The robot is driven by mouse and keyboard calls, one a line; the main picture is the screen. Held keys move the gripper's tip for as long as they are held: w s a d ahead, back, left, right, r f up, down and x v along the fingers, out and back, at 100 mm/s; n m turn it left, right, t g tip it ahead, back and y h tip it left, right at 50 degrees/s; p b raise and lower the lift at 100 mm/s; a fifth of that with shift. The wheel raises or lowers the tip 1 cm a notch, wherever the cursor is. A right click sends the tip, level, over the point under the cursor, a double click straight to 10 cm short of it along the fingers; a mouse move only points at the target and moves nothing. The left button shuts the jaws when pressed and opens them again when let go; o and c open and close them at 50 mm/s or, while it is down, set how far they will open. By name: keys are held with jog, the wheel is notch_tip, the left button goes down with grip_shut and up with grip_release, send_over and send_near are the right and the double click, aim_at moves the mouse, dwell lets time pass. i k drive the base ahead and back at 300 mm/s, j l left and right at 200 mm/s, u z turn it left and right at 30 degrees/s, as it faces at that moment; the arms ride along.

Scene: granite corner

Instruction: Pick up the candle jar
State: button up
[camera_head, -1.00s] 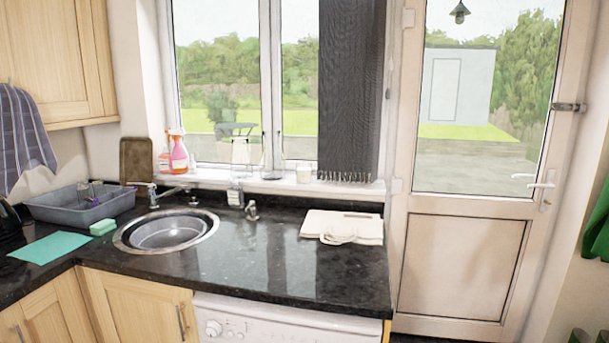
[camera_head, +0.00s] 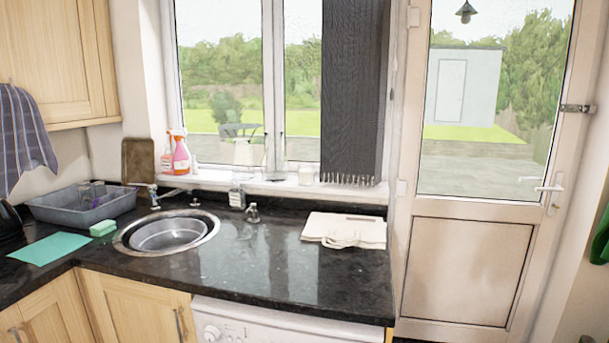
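The windowsill (camera_head: 345,190) also holds spray bottles (camera_head: 178,155) at left. A soap bottle (camera_head: 236,196) stands below it on the black counter (camera_head: 280,265). The sink (camera_head: 167,233), grey basin (camera_head: 80,207) and folded cloth bag (camera_head: 345,230) take up counter space. The counter's front middle is clear.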

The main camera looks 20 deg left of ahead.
aim_at(306, 170)
jog(key=i+l+u, duration=0.2)
jog(key=i, duration=0.4)
jog(key=i+l+u, duration=0.2)
jog(key=i+l, duration=0.25)
jog(key=i, duration=0.15)
jog(key=i+l+u, duration=0.2)
jog(key=i+l, duration=0.25)
jog(key=i, duration=0.1)
